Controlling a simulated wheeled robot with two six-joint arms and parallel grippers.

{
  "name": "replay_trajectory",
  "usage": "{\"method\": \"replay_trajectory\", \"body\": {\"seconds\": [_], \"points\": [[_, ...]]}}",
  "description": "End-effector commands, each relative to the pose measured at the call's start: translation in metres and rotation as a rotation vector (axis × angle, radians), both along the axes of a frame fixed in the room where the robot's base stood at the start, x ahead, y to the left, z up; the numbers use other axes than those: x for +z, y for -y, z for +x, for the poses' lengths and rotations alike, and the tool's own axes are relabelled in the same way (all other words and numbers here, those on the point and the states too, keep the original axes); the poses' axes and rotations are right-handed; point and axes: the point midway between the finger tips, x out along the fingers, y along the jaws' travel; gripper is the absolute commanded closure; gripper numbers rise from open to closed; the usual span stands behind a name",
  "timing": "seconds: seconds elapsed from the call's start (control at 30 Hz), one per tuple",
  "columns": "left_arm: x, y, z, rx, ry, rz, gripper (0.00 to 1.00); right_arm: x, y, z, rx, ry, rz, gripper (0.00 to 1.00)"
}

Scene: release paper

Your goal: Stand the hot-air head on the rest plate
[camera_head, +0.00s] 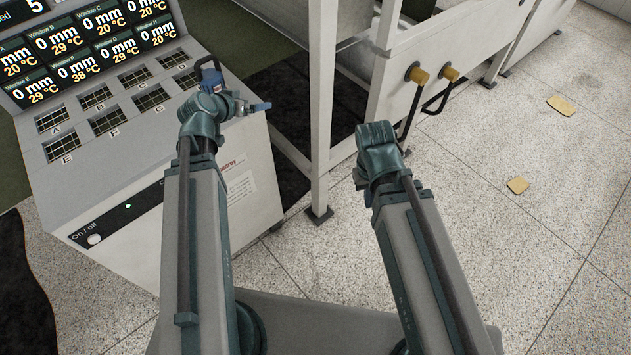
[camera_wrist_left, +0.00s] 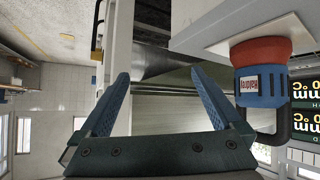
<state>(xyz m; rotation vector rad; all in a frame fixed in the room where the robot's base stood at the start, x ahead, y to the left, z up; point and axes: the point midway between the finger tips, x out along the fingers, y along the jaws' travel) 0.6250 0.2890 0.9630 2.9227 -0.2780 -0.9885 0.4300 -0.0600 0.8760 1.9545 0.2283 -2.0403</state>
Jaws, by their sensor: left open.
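In the left wrist view the hot-air head (camera_wrist_left: 262,84) is right of my gripper's fingers, outside the gap. Its red end meets a pale plate (camera_wrist_left: 218,38); I cannot tell whether that is the rest plate. In the head view the hot-air head (camera_head: 212,81) is at the console's right edge, partly hidden by my wrist. My left gripper (camera_head: 262,106) is open and empty beside it; its spread fingers (camera_wrist_left: 160,76) also show in the wrist view. My right gripper's wrist (camera_head: 378,150) shows; its fingers are hidden.
The grey console (camera_head: 150,180) with lettered grid windows and lit temperature displays (camera_head: 85,45) stands at left. A white frame with yellow knobs (camera_head: 417,75) and black handles is in the middle. Two yellow pieces (camera_head: 517,185) lie on the speckled floor, which is open at right.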

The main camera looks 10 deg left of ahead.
Motion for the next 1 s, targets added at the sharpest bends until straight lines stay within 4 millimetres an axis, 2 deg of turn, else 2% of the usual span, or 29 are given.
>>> {"method": "replay_trajectory", "body": {"seconds": [0.03,0.1,0.2,0.33,0.5,0.6,0.73,1.0], "points": [[-0.014,0.044,-0.008,-0.075,-0.084,-0.003,0.00,0.000,0.000,0.000,0.000,0.000,0.000,1.00],[-0.033,0.092,-0.026,-0.150,-0.215,0.004,0.00,0.000,0.000,0.000,0.000,0.000,0.000,1.00],[-0.057,0.148,-0.061,-0.224,-0.404,0.045,0.00,0.000,0.000,0.000,0.000,0.000,0.000,1.00],[-0.078,0.195,-0.111,-0.260,-0.624,0.143,0.00,0.000,0.000,0.000,0.000,0.000,0.000,1.00],[-0.088,0.222,-0.163,-0.228,-0.816,0.293,0.00,0.000,0.000,0.000,0.000,0.000,0.000,1.00],[-0.088,0.227,-0.182,-0.197,-0.875,0.359,0.00,0.000,0.000,0.000,0.000,0.000,0.000,1.00],[-0.087,0.230,-0.193,-0.171,-0.909,0.405,0.00,0.000,0.000,0.000,0.000,0.000,0.000,1.00],[-0.087,0.229,-0.195,-0.161,-0.916,0.414,0.00,0.000,0.000,0.000,0.000,0.000,0.000,1.00]]}}
